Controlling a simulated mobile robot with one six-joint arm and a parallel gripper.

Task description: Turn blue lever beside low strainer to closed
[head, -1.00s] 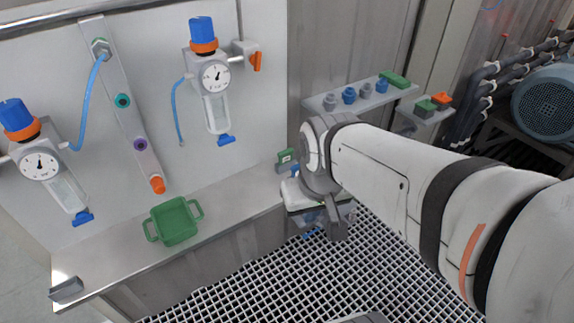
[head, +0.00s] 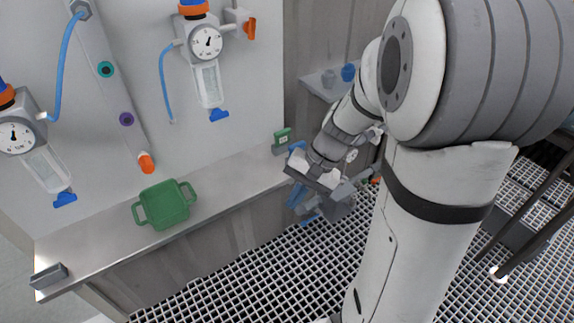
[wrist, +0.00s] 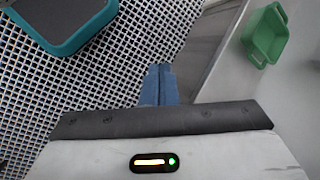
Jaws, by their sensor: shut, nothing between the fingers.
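My gripper (head: 300,203) is at the front edge of the bench in the head view, pointing down over the grating. Its blue fingers (wrist: 160,72) lie together and empty in the wrist view. A gauged filter unit (head: 38,155) on the wall at left has a blue lever (head: 65,199) at its bottom. A second gauged unit (head: 207,70) has another blue lever (head: 219,115). Both levers are well away from my gripper. I cannot tell which part is the low strainer; no lever touches the fingers.
A green basket (head: 164,204) stands on the steel bench (head: 100,238); it also shows in the wrist view (wrist: 266,36). A green-topped block (head: 283,139) stands at the bench's right end. A teal-rimmed object (wrist: 72,50) lies over the grating. An orange lever (head: 249,27) is on the wall.

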